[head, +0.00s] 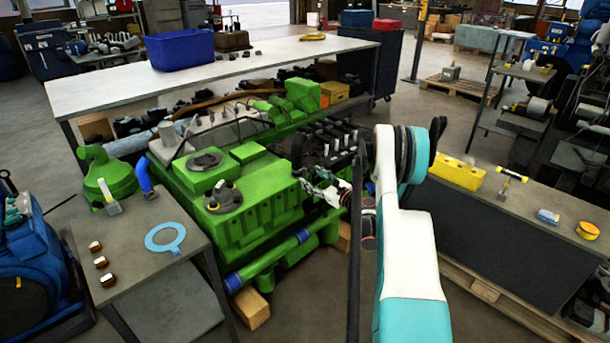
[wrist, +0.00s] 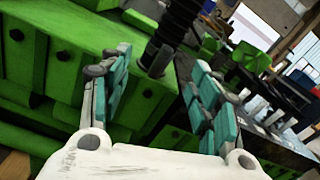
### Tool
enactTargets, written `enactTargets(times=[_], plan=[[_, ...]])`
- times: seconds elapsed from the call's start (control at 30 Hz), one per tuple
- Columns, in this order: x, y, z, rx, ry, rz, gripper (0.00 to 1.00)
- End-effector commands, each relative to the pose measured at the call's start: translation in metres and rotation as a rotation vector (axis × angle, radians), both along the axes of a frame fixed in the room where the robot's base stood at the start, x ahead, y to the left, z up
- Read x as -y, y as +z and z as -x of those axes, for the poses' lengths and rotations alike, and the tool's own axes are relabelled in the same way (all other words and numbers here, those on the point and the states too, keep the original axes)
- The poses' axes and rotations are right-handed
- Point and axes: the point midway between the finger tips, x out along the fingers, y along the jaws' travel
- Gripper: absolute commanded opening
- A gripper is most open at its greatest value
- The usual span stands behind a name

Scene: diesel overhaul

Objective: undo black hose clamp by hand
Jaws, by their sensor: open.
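A black ribbed hose (wrist: 180,25) comes down to the green engine in the wrist view. A dark collar (wrist: 157,58) sits at its lower end; I cannot tell for certain whether this is the black hose clamp. My gripper (wrist: 160,62) is open, one teal-padded finger left of the collar and one right. The hose end appears between the fingers, beyond them, and nothing is held. In the head view my gripper (head: 326,188) is at the right side of the green engine (head: 250,195), and I cannot make out the clamp there.
Black upright engine parts (head: 325,140) stand close behind my gripper. A grey table (head: 150,250) with a blue gasket ring (head: 165,238) is at the left. A grey bench (head: 520,215) with a yellow block (head: 456,173) is at the right, and a long workbench (head: 110,88) lies behind the engine.

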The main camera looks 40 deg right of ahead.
Motion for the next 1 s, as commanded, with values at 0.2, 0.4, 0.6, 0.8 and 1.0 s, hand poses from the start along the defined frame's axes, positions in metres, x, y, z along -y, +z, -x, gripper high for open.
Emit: enactTargets(times=[0.2, 0.4, 0.6, 0.8, 1.0], plan=[[0.0, 0.0, 0.0, -0.022, 0.0, -0.275, 0.57], [-0.003, 0.0, -0.032, -0.021, 0.001, -0.27, 0.57], [-0.004, 0.0, -0.047, -0.021, 0.001, -0.268, 0.57], [-0.004, 0.0, -0.05, -0.021, 0.0, -0.267, 0.57], [-0.004, 0.0, -0.05, -0.021, 0.0, -0.267, 0.43]])
